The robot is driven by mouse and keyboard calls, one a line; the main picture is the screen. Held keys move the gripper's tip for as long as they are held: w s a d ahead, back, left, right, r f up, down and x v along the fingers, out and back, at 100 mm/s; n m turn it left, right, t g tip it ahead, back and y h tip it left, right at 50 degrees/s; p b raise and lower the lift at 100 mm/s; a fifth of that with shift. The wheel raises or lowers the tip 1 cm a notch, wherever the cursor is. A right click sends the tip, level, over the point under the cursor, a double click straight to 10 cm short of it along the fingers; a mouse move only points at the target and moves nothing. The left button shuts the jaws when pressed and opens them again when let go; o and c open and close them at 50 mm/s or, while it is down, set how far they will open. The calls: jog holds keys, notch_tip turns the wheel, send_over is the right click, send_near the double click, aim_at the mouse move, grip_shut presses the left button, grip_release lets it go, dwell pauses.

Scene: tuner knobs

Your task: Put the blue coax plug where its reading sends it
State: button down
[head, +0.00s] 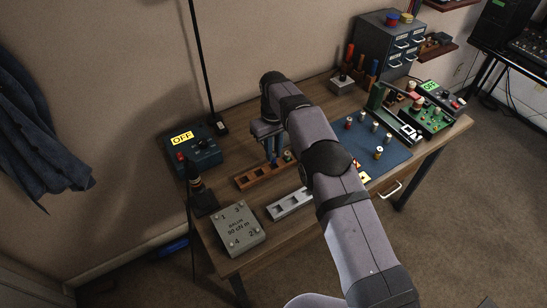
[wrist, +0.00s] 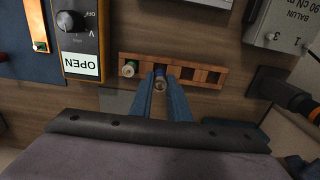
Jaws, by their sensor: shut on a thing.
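My gripper (wrist: 160,88) points down over the wooden rack (wrist: 200,76), its two blue fingers closed on the blue coax plug (wrist: 160,72). The plug is at the rack's second compartment from the left in the wrist view; I cannot tell whether it is seated or just above. In the head view my arm partly hides the wooden rack (head: 250,180) and the gripper (head: 272,158).
A grey slotted rack (head: 288,205) and a grey balun box (head: 238,229) stand near the wooden rack. A blue box (head: 197,148) reads OFF. A blue mat (head: 395,159) holds several plugs. A green circuit board (head: 428,117) stands at the right. A dark upright tool (head: 200,195) stands at the left edge.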

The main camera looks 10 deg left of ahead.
aim_at(274, 155)
jog(key=shift+f+p, duration=0.5)
jog(key=shift+f, duration=1.25)
jog(key=shift+f, duration=0.1)
jog(key=c, duration=1.7)
grip_release()
notch_tip(274, 155, up, 12)
jog(key=shift+r+b, duration=0.15)
jog(key=shift+b, duration=0.4)
jog(key=shift+d, duration=0.1)
